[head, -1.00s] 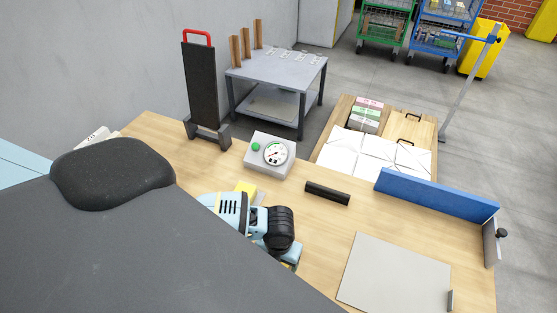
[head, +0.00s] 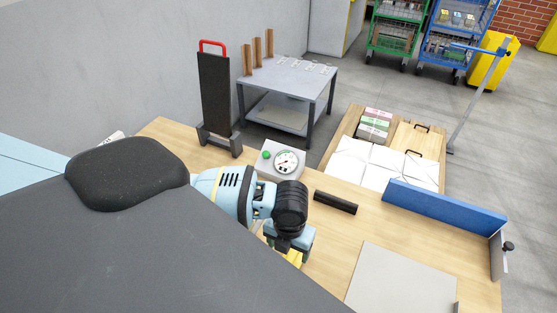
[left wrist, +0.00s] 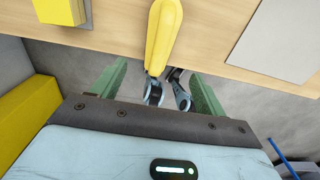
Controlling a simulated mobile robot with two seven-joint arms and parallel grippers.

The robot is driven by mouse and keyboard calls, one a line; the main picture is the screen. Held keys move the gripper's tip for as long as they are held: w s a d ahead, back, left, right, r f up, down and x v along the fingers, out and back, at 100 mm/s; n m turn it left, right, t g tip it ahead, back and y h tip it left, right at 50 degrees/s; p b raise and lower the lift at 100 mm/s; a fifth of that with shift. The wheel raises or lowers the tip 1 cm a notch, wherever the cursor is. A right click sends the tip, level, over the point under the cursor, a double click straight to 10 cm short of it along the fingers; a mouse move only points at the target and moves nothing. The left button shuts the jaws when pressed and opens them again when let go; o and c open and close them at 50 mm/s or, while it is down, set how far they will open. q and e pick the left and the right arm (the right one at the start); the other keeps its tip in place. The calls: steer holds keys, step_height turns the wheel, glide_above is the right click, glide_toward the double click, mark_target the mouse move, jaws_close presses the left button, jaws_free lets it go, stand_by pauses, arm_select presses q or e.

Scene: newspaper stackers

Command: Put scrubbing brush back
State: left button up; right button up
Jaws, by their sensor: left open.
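I cannot make out a clear scrubbing brush. A dark oblong bar (head: 335,202) lies on the wooden table; bristles are not visible on it. My left gripper (head: 290,242) is over the table, to the left of that bar in the head view. In the left wrist view its green fingers (left wrist: 159,72) are apart and open. A yellow-handled tool with grey metal jaws (left wrist: 166,32) shows between the fingers, touching neither visibly. My right gripper is not in view.
A gauge box (head: 279,162) stands behind my left arm. A blue fence (head: 445,207) runs along the table's right side, near a grey plate (head: 402,280). A black upright with a red handle (head: 214,90) stands at the back. A yellow block (left wrist: 62,10) is in the left wrist view.

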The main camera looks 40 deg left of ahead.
arm_select(q)
steer(key=s+d+f+n+t+h, duration=0.2)
steer(key=d+f+n+h, duration=0.1)
steer(key=d+n, duration=0.35)
steer(key=s+d+f+n+t+h, duration=0.2)
steer(key=d+f+n+h, duration=0.1)
steer(key=d+n, duration=0.35)
steer(key=s+a+f+n+t+y, duration=0.2)
steer(key=s+a+n, duration=0.3)
steer(key=n, duration=0.4)
steer(key=s+a+f+n+t+y, duration=0.2)
steer(key=s+a+n, duration=0.4)
steer(key=s+n, duration=0.2)
steer(key=shift+s+f+n+t, duration=0.3)
steer(key=shift+n, duration=0.5)
